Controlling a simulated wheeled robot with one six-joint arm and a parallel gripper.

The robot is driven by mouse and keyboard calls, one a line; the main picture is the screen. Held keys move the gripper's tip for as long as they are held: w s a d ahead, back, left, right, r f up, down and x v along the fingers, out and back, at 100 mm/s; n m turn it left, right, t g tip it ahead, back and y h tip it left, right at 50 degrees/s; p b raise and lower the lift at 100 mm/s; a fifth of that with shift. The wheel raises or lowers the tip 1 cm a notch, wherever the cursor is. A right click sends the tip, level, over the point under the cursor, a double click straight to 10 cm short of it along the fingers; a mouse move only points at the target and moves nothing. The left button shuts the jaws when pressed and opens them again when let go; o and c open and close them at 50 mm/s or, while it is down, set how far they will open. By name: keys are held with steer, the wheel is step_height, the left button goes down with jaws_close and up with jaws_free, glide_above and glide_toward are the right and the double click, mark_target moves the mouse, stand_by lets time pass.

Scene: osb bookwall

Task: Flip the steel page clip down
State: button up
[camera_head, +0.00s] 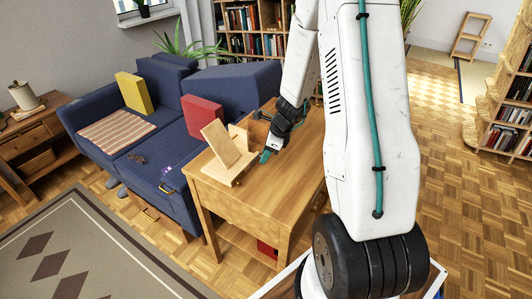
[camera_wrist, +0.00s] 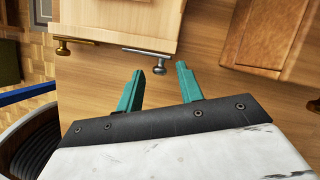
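The wooden book stand (camera_head: 228,150) stands on the wooden side table, and its lower part (camera_wrist: 115,18) shows at the top of the wrist view. The steel page clip (camera_wrist: 145,53) is a silver-grey piece with a knobbed end at the stand's edge. A brass clip (camera_wrist: 78,41) sits to its left at the same edge. My gripper (camera_wrist: 160,68) has green fingers, spread apart with nothing held between them. The steel clip's knob lies in the picture between the fingertips; I cannot tell whether they touch. In the head view my gripper (camera_head: 267,154) is close to the right of the stand.
The side table (camera_head: 262,190) has bare top in front of the stand. A brown wooden piece (camera_wrist: 272,35) lies right of the gripper in the wrist view. A blue sofa (camera_head: 150,145) with red (camera_head: 202,116) and yellow (camera_head: 134,92) cushions stands left of the table.

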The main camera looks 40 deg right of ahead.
jaws_close()
steer(key=shift+d+f+y, duration=0.25)
steer(key=shift+f+y, duration=0.2)
steer(key=shift+y, duration=0.35)
jaws_free()
steer(key=shift+w, duration=0.1)
